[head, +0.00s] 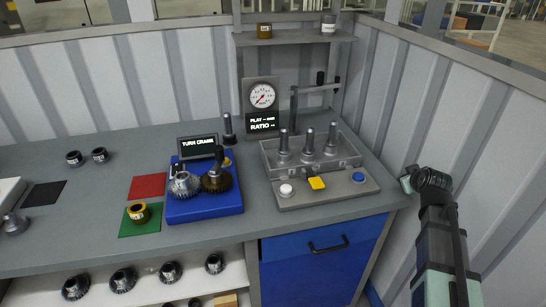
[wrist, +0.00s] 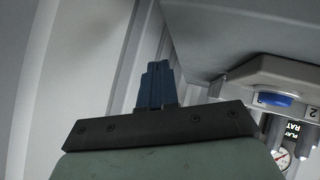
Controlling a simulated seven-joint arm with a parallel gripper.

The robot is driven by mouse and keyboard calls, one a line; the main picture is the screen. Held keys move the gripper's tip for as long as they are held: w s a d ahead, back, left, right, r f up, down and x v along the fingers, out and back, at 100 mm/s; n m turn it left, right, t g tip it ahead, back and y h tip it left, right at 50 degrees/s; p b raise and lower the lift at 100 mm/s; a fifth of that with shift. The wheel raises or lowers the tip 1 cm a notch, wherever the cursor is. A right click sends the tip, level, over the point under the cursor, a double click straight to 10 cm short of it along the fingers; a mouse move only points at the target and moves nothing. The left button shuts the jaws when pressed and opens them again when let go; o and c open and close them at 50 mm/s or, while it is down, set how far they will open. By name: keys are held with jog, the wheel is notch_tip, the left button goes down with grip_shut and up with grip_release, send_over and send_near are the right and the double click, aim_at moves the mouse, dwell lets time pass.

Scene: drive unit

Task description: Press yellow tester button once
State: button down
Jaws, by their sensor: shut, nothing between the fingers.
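My gripper (head: 406,183) is off the right end of the bench, apart from the tester. In the wrist view its fingers (wrist: 157,82) are shut together and empty. The blue button also shows there (wrist: 275,99), right of the fingers; the yellow button does not show.
Three upright posts (head: 308,142) stand in a clear tray behind the buttons, with a tall black handle (head: 294,105) behind them. A blue gear stand (head: 205,210) is left of the tester. A ribbed wall (head: 490,150) rises close to my arm on the right.

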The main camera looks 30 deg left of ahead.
jog(key=w+a+r+n+g+y, duration=0.1)
jog(key=a+r, duration=0.3)
jog(key=a, duration=0.4)
jog(key=w+a+r+n+y, duration=0.15)
jog(key=a+r, duration=0.25)
jog(key=a, duration=0.4)
notch_tip(320, 180, up, 6)
jog(key=n+g+y, duration=0.3)
jog(key=n+g, duration=0.6)
jog(key=n, duration=0.5)
send_over(227, 160)
jog(key=shift+s, duration=0.1)
jog(key=shift+f, duration=0.2)
jog(key=shift+f, duration=4.25)
jog(key=shift+f, duration=0.15)
jog(key=shift+f, duration=0.1)
